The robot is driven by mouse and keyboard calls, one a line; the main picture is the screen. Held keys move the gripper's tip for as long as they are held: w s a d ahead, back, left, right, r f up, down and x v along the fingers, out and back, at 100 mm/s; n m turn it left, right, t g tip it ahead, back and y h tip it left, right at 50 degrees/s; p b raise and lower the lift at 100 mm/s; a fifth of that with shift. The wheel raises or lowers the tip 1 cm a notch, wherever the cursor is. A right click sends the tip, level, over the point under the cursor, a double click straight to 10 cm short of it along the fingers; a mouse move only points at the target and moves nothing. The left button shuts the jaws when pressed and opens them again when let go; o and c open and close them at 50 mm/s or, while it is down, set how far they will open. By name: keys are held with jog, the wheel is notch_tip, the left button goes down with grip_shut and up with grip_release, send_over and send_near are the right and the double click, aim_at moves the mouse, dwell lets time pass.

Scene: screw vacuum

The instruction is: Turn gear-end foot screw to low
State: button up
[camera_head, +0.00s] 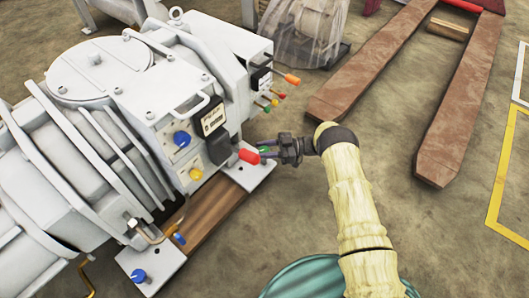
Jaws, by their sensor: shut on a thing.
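A large pale grey screw vacuum pump (100,120) fills the left of the view. A foot plate (262,174) sticks out at its right end. My gripper (272,151) reaches in from the right just above this plate. A blue foot screw (138,275) stands on the near foot plate (160,265) at the lower left.
A wooden beam (215,210) lies under the pump. A brown forked frame (462,100) stands at the upper right. Bare floor (410,215) is free to the right.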

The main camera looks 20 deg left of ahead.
dwell(0.3)
jog(key=o, duration=1)
jog(key=p+v, duration=0.1)
jog(key=v, duration=1.6)
jog(key=shift+w, duration=0.2)
jog(key=shift+d, duration=0.1)
